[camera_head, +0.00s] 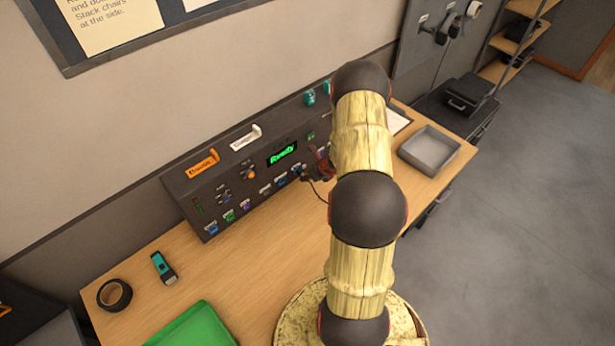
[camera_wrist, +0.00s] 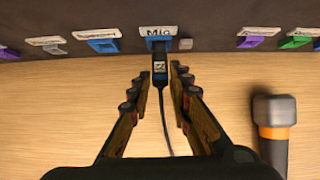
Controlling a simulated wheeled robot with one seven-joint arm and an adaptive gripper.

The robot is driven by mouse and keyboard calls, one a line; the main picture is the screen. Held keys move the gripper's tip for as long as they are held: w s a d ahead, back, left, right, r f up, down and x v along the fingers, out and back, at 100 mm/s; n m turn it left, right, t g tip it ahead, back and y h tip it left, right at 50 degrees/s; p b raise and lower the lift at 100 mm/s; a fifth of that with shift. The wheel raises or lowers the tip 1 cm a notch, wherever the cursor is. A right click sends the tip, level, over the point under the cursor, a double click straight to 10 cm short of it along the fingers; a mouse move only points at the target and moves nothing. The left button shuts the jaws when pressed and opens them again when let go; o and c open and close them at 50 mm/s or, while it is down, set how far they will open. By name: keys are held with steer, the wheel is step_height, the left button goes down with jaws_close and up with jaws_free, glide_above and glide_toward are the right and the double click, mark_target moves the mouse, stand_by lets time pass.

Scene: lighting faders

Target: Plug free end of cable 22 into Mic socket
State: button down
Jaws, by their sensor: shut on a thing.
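The dark cable (camera_wrist: 165,125) trails back toward my wrist. In the head view, my gripper (camera_head: 319,165) is at the front of the grey console (camera_head: 247,187), partly behind my arm. The cable (camera_head: 316,190) hangs below it.
Neighbouring sockets are blue (camera_wrist: 103,46) on the left and purple (camera_wrist: 252,42) on the right. A grey object with an orange band (camera_wrist: 274,118) lies right of my gripper. A grey tray (camera_head: 430,150), tape roll (camera_head: 114,295), teal-and-black tool (camera_head: 164,267) and green tray (camera_head: 195,328) are on the table.

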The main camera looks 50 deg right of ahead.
steer(key=shift+w+b, duration=0.3)
steer(key=shift+w, duration=0.3)
stand_by(0.6)
steer(key=shift+w+r, duration=0.1)
stand_by(0.5)
steer(key=c, duration=1.8)
jaws_free()
steer(key=shift+w, duration=0.1)
steer(key=shift+o, duration=1.2)
steer(key=v, duration=1.2)
